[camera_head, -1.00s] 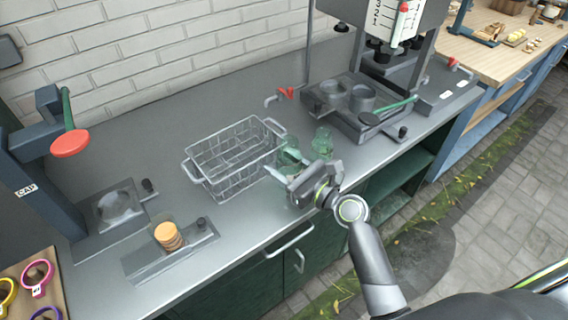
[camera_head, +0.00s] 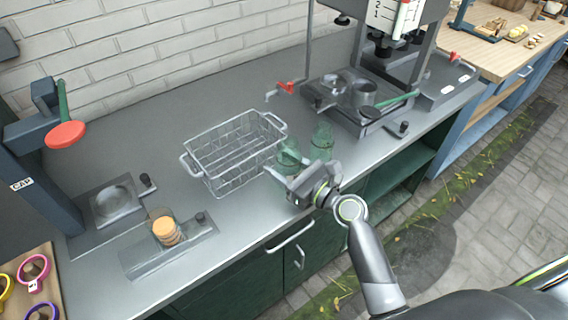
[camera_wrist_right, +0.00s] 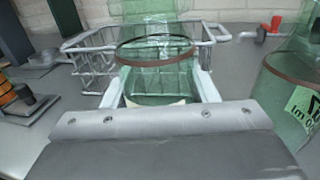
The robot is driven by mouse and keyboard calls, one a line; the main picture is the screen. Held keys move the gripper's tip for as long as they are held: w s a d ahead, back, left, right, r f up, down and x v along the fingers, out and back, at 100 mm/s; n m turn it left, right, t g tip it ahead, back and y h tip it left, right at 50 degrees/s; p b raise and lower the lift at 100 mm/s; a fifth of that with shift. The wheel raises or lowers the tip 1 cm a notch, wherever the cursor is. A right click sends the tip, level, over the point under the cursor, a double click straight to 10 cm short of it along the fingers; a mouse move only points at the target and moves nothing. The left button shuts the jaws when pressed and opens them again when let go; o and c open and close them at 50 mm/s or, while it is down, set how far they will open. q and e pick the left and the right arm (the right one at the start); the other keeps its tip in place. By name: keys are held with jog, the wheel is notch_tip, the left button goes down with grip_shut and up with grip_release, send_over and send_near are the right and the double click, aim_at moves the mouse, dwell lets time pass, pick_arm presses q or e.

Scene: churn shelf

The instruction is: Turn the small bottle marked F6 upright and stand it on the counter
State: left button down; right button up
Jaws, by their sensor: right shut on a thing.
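A small green glass bottle (camera_head: 289,152) is at the counter's front part, beside the basket's right end. My right gripper (camera_head: 288,168) is shut on it from the front. In the right wrist view the bottle (camera_wrist_right: 155,80) sits between the pale fingers, with a dark ring across it. I cannot read a mark on it or tell whether it touches the counter. A second green bottle (camera_head: 321,143) stands just to its right. In the wrist view the second bottle (camera_wrist_right: 291,95) shows a dark ring and a partly cut-off green label. My left gripper is out of view.
A wire basket (camera_head: 232,152) stands left of the held bottle. A machine with a steel base (camera_head: 352,105) and red valve is at the right. A jar of orange discs (camera_head: 165,230) and a press (camera_head: 40,190) are at the left. Bare counter lies behind the basket.

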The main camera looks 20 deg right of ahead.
jog(key=shift+f, duration=0.3)
jog(key=shift+f, duration=0.25)
dwell(0.4)
jog(key=shift+f, duration=0.2)
jog(key=o, duration=1.1)
jog(key=shift+o, duration=0.2)
jog(key=shift+s, duration=0.15)
